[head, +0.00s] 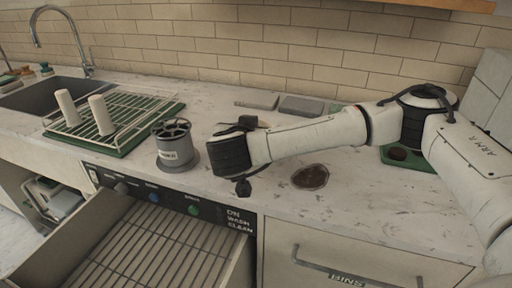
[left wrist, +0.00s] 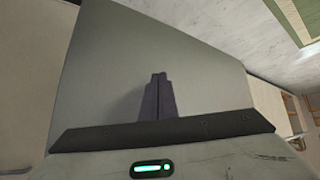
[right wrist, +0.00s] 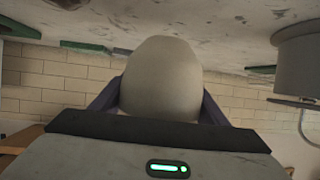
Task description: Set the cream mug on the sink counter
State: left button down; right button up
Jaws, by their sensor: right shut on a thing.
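The cream mug (right wrist: 160,75) shows in the right wrist view as a rounded cream body between the two fingers of my right gripper (right wrist: 158,100). My right gripper is shut on it. In the head view my right gripper (head: 238,152) is over the counter, just right of a grey canister, and its dark body hides the mug. I cannot tell whether the mug touches the counter. In the left wrist view my left gripper (left wrist: 157,97) has its fingers together with nothing between them, in front of a plain grey surface. The sink counter (head: 265,205) is pale and speckled.
A grey canister (head: 176,153) with a dark spoked top stands by the gripper. A drying rack (head: 140,108) on a green mat holds two pale cylinders beside the sink (head: 45,95). A brown stain (head: 310,177) marks the counter. An open slatted drawer (head: 150,250) juts out below.

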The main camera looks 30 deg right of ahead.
notch_tip(320, 180, down, 4)
jog(key=shift+f, duration=0.35)
jog(key=shift+f, duration=0.15)
jog(key=o, duration=1.3)
